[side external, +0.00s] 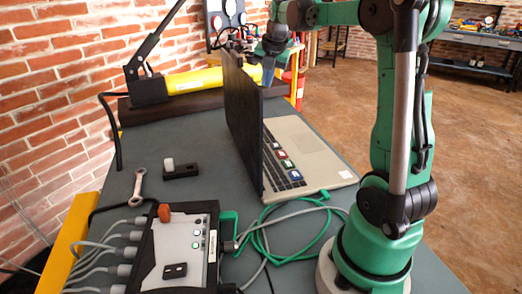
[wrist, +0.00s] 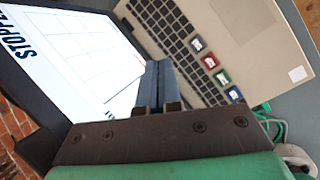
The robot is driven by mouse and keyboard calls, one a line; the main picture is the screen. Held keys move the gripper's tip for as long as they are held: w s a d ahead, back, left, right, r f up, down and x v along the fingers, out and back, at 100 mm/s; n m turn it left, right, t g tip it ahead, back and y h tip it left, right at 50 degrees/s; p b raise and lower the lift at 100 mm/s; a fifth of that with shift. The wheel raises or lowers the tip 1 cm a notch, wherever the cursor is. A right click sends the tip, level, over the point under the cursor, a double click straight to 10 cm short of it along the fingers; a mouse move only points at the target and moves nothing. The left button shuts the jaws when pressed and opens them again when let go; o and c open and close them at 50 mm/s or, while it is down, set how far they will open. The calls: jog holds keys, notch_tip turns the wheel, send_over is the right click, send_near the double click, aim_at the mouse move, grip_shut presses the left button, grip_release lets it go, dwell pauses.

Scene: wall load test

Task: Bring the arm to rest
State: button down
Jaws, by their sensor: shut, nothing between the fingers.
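My gripper (wrist: 158,68) is shut and empty in the wrist view, its blue-grey fingers pressed together. It points toward an open laptop, over the area where the screen (wrist: 65,55) meets the keyboard (wrist: 178,35); whether it touches is unclear. The screen is lit, with large letters reading "STOPPE" and lines like a graph. In the side external view my gripper (side external: 268,72) is beyond the top of the laptop's dark lid (side external: 243,115), partly hidden by it. Several small coloured keys (side external: 283,155) lie along the laptop's palm rest.
A control box (side external: 180,250) with grey cables stands at the table's near edge. Green and grey cables (side external: 275,235) loop beside my base. A yellow cylinder (side external: 195,80) lies behind, near the brick wall.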

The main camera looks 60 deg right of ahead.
jog(key=w+a+r+n+t+h, duration=0.3)
jog(key=w+r+t, duration=0.5)
jog(key=w+r, duration=0.3)
jog(key=w+a+f+m+g+y, duration=0.2)
jog(key=w+a+f+m+y, duration=0.15)
jog(key=a+f+m, duration=0.45)
jog(key=w+a+f+m+g+y, duration=0.1)
jog(key=w+a+f+m+y, duration=0.35)
jog(key=a, duration=0.45)
jog(key=s+a+f+m, duration=0.1)
jog(key=s+a+m, duration=0.1)
jog(key=s, duration=0.6)
jog(key=s+a+f+m+g+h, duration=0.1)
jog(key=s+a+m, duration=0.2)
jog(key=s+m, duration=0.2)
jog(key=s+a+f+m+h, duration=0.1)
jog(key=s+m, duration=0.3)
jog(key=s, duration=0.7)
jog(key=shift+s+a+f, duration=0.35)
jog(key=shift+a+f, duration=0.25)
jog(key=shift+a, duration=0.05)
